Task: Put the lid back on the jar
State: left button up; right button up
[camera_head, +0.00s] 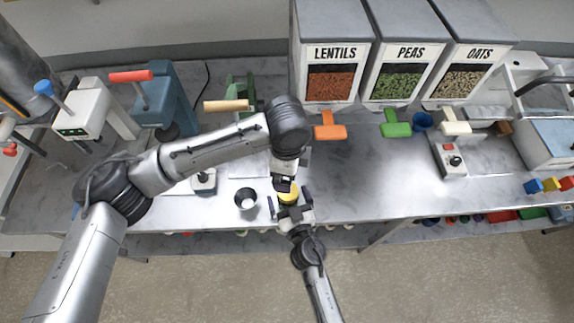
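A small yellow round thing (289,192), which may be the lid or the jar's top, is near the front edge of the worktop. My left gripper (284,185) points down at it from above; its fingers are too small and hidden to read. My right gripper (289,204) reaches in from the front, its dark fingers apart on either side of the yellow thing. Most of what lies between my grippers is hidden.
Lentils (331,75), peas (400,75) and oats (459,80) dispensers stand at the back. A blue cup (422,121) and a switch box (451,158) are to the right. Presses (160,100) stand at the left. The worktop (375,185) right of my grippers is clear.

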jog(key=v, duration=1.3)
jog(key=shift+s+d+b, duration=0.2)
jog(key=shift+s+b, duration=0.15)
jog(key=shift+b, duration=0.05)
